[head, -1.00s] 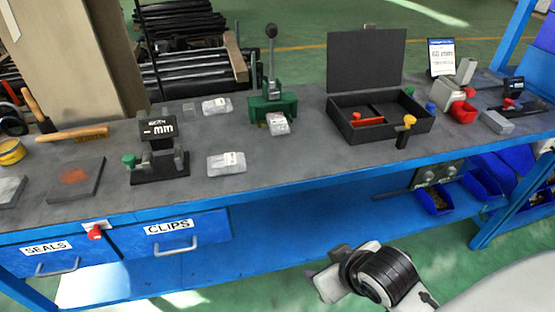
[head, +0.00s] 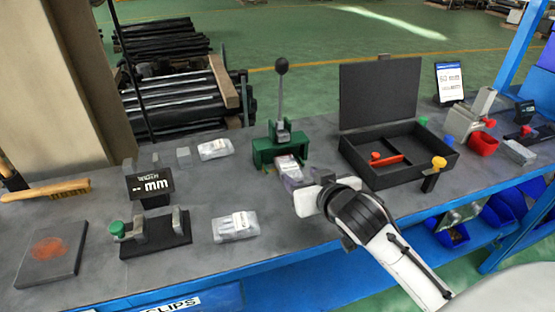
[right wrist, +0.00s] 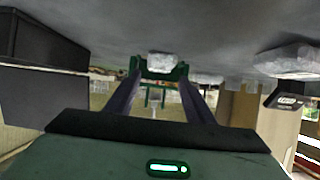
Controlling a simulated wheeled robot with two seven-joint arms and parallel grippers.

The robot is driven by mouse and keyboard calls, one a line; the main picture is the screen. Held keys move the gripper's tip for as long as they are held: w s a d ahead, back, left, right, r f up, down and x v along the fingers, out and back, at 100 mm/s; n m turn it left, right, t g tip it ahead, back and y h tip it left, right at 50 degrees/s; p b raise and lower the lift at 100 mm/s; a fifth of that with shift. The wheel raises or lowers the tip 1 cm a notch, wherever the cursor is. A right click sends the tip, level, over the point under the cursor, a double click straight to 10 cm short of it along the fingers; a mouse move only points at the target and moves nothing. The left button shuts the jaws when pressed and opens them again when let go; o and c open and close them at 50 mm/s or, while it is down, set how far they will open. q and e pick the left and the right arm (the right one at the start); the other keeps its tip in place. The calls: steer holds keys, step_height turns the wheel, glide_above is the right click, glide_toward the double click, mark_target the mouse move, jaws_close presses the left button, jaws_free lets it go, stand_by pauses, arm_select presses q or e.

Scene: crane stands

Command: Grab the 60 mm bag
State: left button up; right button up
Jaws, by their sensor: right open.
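My right gripper (head: 308,180) is just right of the bag by the press, low over the bench. In the right wrist view its open fingers (right wrist: 160,88) point toward that bag (right wrist: 160,62), which shows between the tips with the green press behind it. Whether they touch it I cannot tell. My left gripper is out of view.
The green press (head: 277,145) with its upright lever stands behind the bag. An open black case (head: 375,185) is to the right. A gauge with a display (head: 152,190) stands left.

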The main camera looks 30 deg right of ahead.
mark_target(291, 169)
steer(key=x, duration=0.3)
steer(key=shift+w+d+f, duration=0.15)
steer(key=shift+w, duration=0.15)
steer(key=x, duration=0.5)
steer(key=shift+p, duration=0.3)
steer(key=shift+w+f, duration=0.1)
steer(key=shift+w, duration=0.05)
steer(key=c, duration=0.8)
steer(key=shift+c, duration=1)
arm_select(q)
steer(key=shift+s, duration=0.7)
